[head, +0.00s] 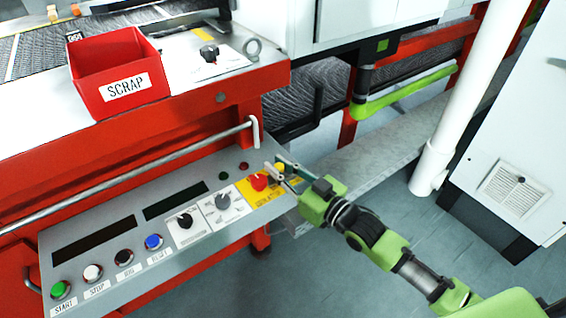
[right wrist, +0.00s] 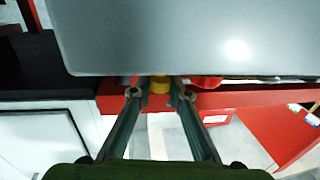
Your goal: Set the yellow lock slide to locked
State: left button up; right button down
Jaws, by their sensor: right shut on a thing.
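The yellow lock slide (head: 280,168) is at the right end of the grey control panel (head: 222,238), just right of the red mushroom button (head: 259,182). My right gripper (head: 274,163) reaches in from the lower right, its fingertips on either side of the slide and shut on it. In the right wrist view the yellow slide (right wrist: 160,85) shows between the two fingertips (right wrist: 160,94), at the panel's edge. The fingers partly cover it, and I cannot read which end it is set to. My left gripper is not in view.
The red button is close beside the fingers. Two knobs (head: 222,201), a blue button (head: 154,242) and other push buttons line the panel. A handrail (head: 130,179) runs behind it, with a red SCRAP bin (head: 105,62) above. The floor at the right is clear.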

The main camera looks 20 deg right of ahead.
jog(key=shift+s+a, duration=0.1)
jog(key=shift+a, duration=0.1)
jog(key=c, duration=1.9)
grip_release()
jog(key=shift+f, duration=0.15)
